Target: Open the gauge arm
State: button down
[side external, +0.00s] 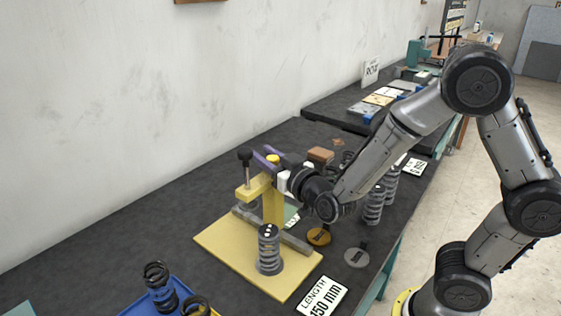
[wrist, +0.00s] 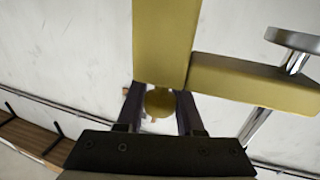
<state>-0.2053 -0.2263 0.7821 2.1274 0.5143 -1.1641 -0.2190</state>
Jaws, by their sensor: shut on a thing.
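The yellow gauge stands on a pale yellow base plate (side external: 228,252). Its upright post (side external: 273,208) carries the gauge arm (side external: 252,189), which reaches left and bears a plunger with a dark knob (side external: 244,154). The arm also shows in the wrist view (wrist: 255,82), right of the post (wrist: 165,40), with the plunger's metal disc (wrist: 292,39). My gripper (side external: 266,157) is at the top of the post. Its fingers lie either side of a round yellow knob (wrist: 158,102), shut on it. The exact finger contact is partly hidden.
A grey coil spring (side external: 269,250) stands upright on the base plate, front right of the post. More springs (side external: 373,205) stand right of my wrist. A blue tray (side external: 150,303) with dark springs is front left. A length sign (side external: 322,297) lies front right. The dark bench left of the gauge is clear.

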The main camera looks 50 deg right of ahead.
jog(key=w, duration=0.9)
jog(key=c, duration=0.5)
grip_release()
jog(key=shift+c, duration=0.2)
jog(key=shift+s, duration=0.1)
jog(key=v, duration=1.3)
jog(key=shift+s+a, duration=0.15)
jog(key=shift+s, duration=0.2)
